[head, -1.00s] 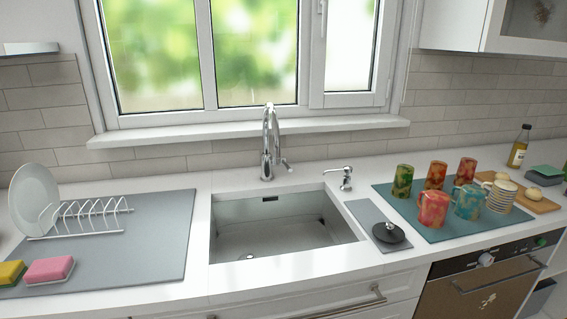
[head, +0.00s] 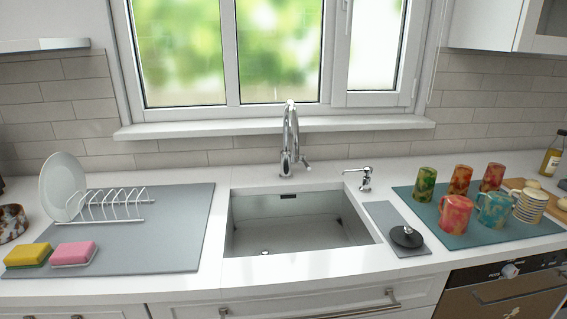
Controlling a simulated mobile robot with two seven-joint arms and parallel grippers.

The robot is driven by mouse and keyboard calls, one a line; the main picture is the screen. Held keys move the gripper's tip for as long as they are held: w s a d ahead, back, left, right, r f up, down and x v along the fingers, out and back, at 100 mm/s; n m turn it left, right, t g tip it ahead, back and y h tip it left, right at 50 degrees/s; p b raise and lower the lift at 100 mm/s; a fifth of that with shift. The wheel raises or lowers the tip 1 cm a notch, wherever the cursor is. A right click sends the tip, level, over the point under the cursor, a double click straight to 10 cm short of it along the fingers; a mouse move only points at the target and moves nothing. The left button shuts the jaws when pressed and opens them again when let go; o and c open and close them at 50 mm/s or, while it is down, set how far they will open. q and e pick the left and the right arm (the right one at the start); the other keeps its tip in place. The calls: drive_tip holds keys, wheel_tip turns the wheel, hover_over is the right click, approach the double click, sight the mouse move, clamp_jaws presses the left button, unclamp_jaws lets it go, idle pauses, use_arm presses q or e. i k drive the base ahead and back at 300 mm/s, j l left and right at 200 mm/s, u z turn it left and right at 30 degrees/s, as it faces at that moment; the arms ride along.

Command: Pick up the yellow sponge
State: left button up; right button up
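The yellow sponge (head: 28,253) has a green lower layer and lies at the front left of the grey mat (head: 165,250). A pink sponge (head: 73,253) sits just to its right on a small white holder. Neither of my grippers shows in the head view, so I cannot see whether they are open or shut.
A white dish rack (head: 112,207) with a plate (head: 62,186) stands behind the sponges. A speckled bowl (head: 12,223) is at the far left. The sink (head: 300,235) and tall faucet (head: 290,145) are central. Several mugs stand on a teal mat (head: 455,240) at right.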

sight(34, 255)
drive_tip(key=u, duration=1.2)
